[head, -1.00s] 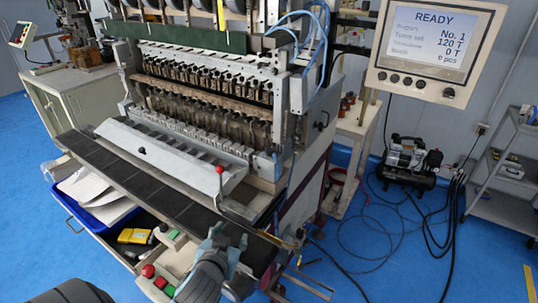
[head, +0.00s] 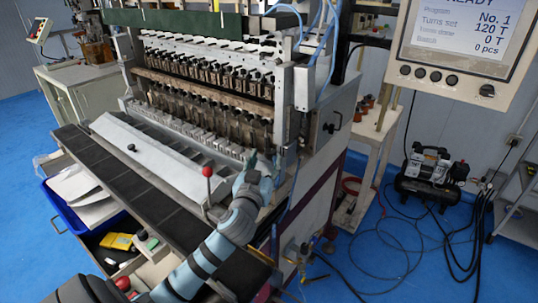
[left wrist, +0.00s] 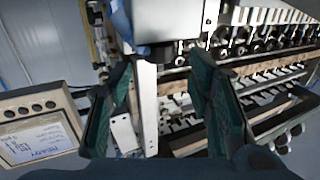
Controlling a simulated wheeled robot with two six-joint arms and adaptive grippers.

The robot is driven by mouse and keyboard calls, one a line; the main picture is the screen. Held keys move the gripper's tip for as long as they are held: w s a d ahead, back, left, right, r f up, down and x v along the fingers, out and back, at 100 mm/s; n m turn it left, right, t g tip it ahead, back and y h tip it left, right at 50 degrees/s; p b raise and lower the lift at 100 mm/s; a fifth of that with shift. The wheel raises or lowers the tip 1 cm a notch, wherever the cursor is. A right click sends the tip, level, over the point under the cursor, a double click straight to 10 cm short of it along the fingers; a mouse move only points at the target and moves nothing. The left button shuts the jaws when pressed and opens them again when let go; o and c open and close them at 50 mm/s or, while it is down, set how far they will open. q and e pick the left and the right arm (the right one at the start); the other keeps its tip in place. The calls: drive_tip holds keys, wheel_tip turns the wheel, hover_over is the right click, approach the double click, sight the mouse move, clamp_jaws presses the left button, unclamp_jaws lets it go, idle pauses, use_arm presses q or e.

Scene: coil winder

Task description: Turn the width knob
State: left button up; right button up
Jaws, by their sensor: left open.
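No label marks the width knob. A black handle-like knob (head: 330,127) sits on the grey box at the right end of the coil winder (head: 215,95) in the head view. Another round black knob (head: 487,90) is on the display panel. My left gripper (head: 258,165) is in front of the winder's right end, right of the red-topped lever, and is apart from both knobs. In the left wrist view its green fingers (left wrist: 160,70) are spread, with a pale upright bar of the machine showing between them. I see nothing held. My right gripper is out of view.
The red-ball lever (head: 207,172) stands close left of my left gripper. Blue hoses (head: 325,40) hang above the right end. The display panel (head: 455,85) is at upper right. A compressor (head: 428,175) and loose cables lie on the blue floor.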

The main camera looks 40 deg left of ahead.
sight(269, 153)
use_arm(q)
drive_tip(key=x, duration=0.3)
drive_tip(key=shift+d+f, duration=0.1)
drive_tip(key=shift+w, duration=0.25)
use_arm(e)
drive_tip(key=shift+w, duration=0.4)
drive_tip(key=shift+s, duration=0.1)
